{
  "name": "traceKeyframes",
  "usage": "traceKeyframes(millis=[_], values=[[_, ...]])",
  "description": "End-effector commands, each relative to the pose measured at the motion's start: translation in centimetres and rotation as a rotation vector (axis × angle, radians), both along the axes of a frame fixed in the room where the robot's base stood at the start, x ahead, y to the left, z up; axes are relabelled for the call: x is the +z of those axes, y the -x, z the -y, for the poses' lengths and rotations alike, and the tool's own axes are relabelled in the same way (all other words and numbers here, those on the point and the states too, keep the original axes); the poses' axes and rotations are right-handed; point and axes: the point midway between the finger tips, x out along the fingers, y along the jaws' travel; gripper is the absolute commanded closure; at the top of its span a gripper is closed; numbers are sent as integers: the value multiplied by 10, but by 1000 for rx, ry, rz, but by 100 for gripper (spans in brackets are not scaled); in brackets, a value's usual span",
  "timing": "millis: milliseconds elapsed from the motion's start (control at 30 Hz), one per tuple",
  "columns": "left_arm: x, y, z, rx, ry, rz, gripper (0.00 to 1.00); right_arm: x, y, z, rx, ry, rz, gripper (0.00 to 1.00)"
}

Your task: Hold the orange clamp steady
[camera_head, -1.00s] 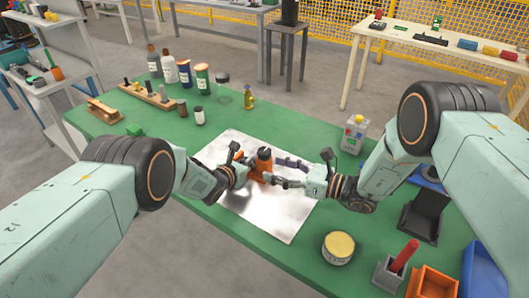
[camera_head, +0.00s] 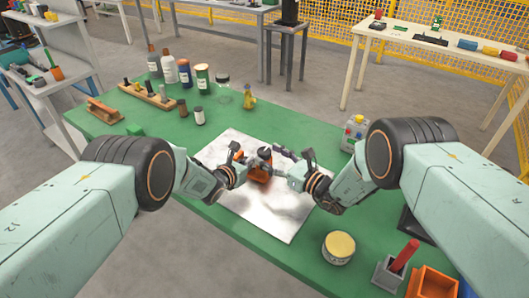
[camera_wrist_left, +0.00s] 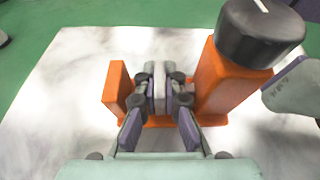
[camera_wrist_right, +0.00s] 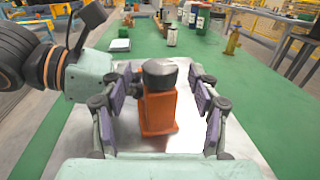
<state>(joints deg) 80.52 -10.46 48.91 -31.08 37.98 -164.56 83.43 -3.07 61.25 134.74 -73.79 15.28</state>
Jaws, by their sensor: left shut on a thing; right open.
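The orange clamp (camera_head: 260,173) stands on a pale sheet (camera_head: 285,222) on the green table. In the left wrist view it has a short upright (camera_wrist_left: 116,88) at left and a taller post (camera_wrist_left: 222,82) with a black knob (camera_wrist_left: 260,32) at right. My left gripper (camera_head: 245,170) is shut on the clamp between these uprights; the exact contact between its pads (camera_wrist_left: 159,90) is hard to see. My right gripper (camera_head: 288,164) is open, its fingers on either side of the knobbed post in the right wrist view (camera_wrist_right: 158,105). They look apart from it.
Bottles and tins (camera_head: 185,72), a wooden rack (camera_head: 147,95) and a brass piece (camera_head: 249,97) stand at the back. A yellow-lidded tin (camera_head: 339,246) and an orange bin (camera_head: 432,284) are at front right. The sheet's front is clear.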

Motion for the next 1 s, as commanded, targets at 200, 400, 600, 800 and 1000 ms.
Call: traceKeyframes(millis=[200, 400, 600, 800, 1000], values=[[2, -1, 0, 0, 2, 5, 100, 0, -14, -15, 1, 1, 1, 39], [2, -1, 0, 0, 2, 5, 100, 0, -19, -19, -1, 1, -1, 39], [2, -1, 0, 0, 2, 5, 100, 0, -19, -19, -1, 0, -1, 39], [2, -1, 0, 0, 2, 5, 100, 0, -19, -19, -1, 1, -1, 53], [2, -1, 0, 0, 2, 5, 100, 0, -19, -19, -1, 1, -1, 70]])
